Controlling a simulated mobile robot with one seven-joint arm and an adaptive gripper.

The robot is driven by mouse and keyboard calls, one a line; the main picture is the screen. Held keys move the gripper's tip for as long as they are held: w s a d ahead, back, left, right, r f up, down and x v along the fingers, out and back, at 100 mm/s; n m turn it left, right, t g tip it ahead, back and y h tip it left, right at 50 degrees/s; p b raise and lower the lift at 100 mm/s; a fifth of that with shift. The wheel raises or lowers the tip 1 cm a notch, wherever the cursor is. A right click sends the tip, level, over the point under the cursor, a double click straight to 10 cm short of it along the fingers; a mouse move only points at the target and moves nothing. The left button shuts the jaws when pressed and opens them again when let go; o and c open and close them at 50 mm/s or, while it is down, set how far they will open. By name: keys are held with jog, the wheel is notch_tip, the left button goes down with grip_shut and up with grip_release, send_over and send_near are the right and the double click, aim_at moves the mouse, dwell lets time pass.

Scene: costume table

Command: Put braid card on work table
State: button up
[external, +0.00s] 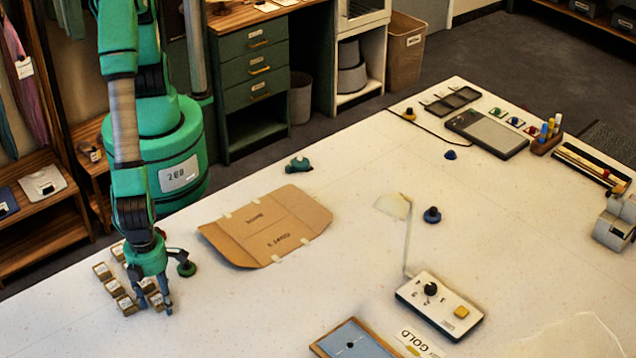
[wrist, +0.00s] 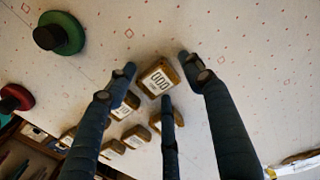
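I cannot tell for sure which thing is the braid card. Several small tan blocks with white labels stand in rows near the left edge of the white work table (external: 366,290). My gripper (external: 155,304) points down among them, its fingers close to the tabletop. In the wrist view, the three dark fingers of my gripper (wrist: 158,75) are spread apart around the farthest labelled block (wrist: 158,76). Contact with that block cannot be made out. Other labelled blocks (wrist: 135,136) lie partly behind the fingers.
A green knob-like piece (wrist: 60,33) and a red one (wrist: 14,98) are to the left in the wrist view. A flat cardboard piece (external: 266,226) lies right of my gripper. A lamp (external: 408,232) and control box (external: 440,304) stand farther right. Bare tabletop lies between them.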

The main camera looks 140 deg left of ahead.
aim_at(160, 299)
jog(key=shift+r, duration=0.1)
notch_tip(160, 299, up, 12)
jog(key=shift+p, duration=0.3)
dwell(0.5)
jog(key=shift+r, duration=0.1)
dwell(0.4)
jog(key=s+a+r+n+t, duration=0.1)
jog(key=s+a+r+n, duration=0.3)
jog(key=a+r, duration=0.65)
jog(key=s+a+r+n+t, duration=0.2)
jog(key=s+a+r+n, duration=0.15)
jog(key=a+r, duration=0.7)
jog(key=s+a+r+n+t, duration=0.1)
jog(key=s+a+r+n, duration=0.3)
jog(key=s, duration=0.5)
jog(key=s+a+r+n+t, duration=0.1)
jog(key=s+a+r+n, duration=0.4)
jog(key=s+a, duration=0.2)
jog(key=s, duration=0.2)
jog(key=shift+s+r+t, duration=0.3)
jog(key=shift+s, duration=0.05)
